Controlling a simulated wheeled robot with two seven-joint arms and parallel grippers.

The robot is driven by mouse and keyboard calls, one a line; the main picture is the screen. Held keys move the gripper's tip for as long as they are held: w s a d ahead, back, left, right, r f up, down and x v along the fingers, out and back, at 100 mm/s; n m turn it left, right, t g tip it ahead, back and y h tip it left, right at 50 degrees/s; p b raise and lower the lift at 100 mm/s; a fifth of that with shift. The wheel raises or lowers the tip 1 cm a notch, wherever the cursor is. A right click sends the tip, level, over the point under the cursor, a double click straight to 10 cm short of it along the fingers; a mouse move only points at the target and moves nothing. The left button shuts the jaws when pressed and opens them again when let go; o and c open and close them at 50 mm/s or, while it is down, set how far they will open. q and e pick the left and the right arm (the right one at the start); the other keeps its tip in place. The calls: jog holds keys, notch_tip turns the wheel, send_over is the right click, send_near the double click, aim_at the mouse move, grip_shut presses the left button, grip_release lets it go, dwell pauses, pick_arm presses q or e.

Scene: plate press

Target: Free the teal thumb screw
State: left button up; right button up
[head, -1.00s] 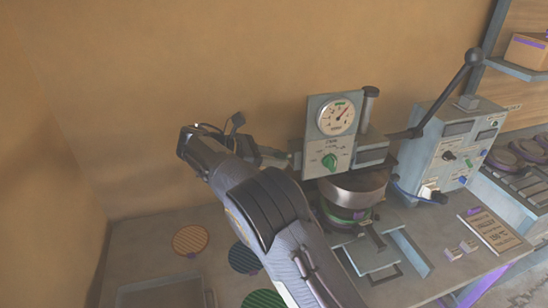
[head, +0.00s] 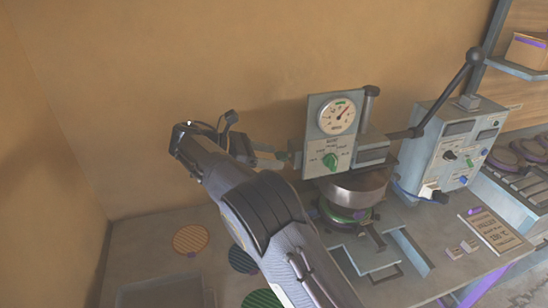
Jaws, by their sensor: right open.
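The press (head: 338,172) stands at the middle, with a round gauge and a green knob on its face. My right arm reaches across in front of it. My right gripper (head: 259,138) is open at the left side of the press head, with its fingers pointing toward it. A small teal-grey piece (head: 284,156) shows at the lower finger's end, beside the press head. It may be the teal thumb screw, but it is too small to be sure, and I cannot tell whether the finger touches it. My left gripper is not in view.
A control box (head: 452,150) and the long lever stand right of the press. Orange (head: 190,239), dark blue (head: 243,259) and green (head: 262,299) discs lie on the bench, beside a grey tray (head: 165,292). A label card (head: 489,231) lies at right. A wall is close behind.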

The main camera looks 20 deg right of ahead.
jog(key=v, duration=0.6)
jog(key=shift+a, duration=0.1)
dwell(0.4)
